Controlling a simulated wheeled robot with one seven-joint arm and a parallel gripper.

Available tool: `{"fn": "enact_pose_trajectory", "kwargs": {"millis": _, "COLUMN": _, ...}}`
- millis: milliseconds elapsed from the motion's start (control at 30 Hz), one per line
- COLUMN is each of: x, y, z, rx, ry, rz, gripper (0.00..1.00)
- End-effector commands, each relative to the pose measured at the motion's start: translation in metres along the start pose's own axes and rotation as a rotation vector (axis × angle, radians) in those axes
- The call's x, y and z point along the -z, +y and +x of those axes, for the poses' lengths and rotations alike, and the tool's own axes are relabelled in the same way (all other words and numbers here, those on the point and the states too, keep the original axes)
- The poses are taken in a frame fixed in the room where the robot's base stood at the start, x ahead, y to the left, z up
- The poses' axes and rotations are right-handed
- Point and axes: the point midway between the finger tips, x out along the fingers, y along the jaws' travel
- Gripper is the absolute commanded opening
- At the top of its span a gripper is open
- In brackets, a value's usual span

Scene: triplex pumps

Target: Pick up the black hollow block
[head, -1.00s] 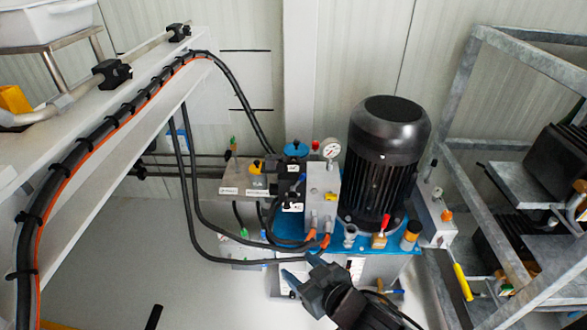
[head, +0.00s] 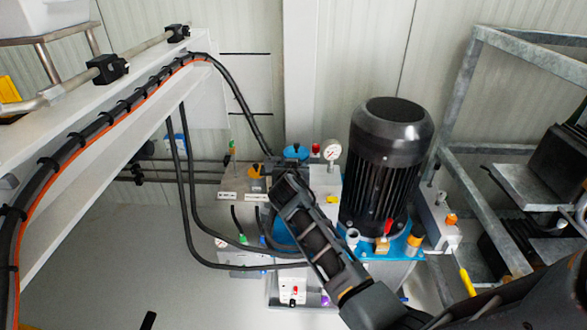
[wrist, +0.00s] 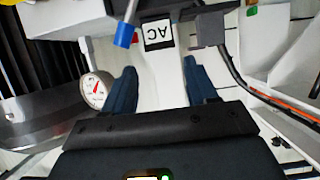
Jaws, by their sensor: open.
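I cannot tell for certain which part is the black hollow block. In the wrist view, a dark block (wrist: 208,28) stands at the top, right of a black-edged "AC" label (wrist: 158,34). My gripper (wrist: 160,88) is open, with its two blue fingers apart and nothing between them. The label and block lie beyond the fingertips, and no contact shows. In the head view, my gripper (head: 275,170) is over the valve area left of the motor (head: 386,165). My arm hides most of the black valve parts there.
A pressure gauge (head: 332,150) stands close by and shows left of the fingers in the wrist view (wrist: 96,92). A blue-tipped rod (wrist: 125,34) is above the left finger. Black hoses (head: 190,200) hang at the left. A metal frame (head: 463,100) is at the right.

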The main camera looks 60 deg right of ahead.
Motion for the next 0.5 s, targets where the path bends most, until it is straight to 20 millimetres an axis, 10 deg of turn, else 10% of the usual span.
{"fn": "enact_pose_trajectory", "kwargs": {"millis": 500, "x": -0.004, "y": -0.001, "z": 0.06, "rx": 0.002, "ry": 0.0, "rz": -0.001, "gripper": 0.57}}
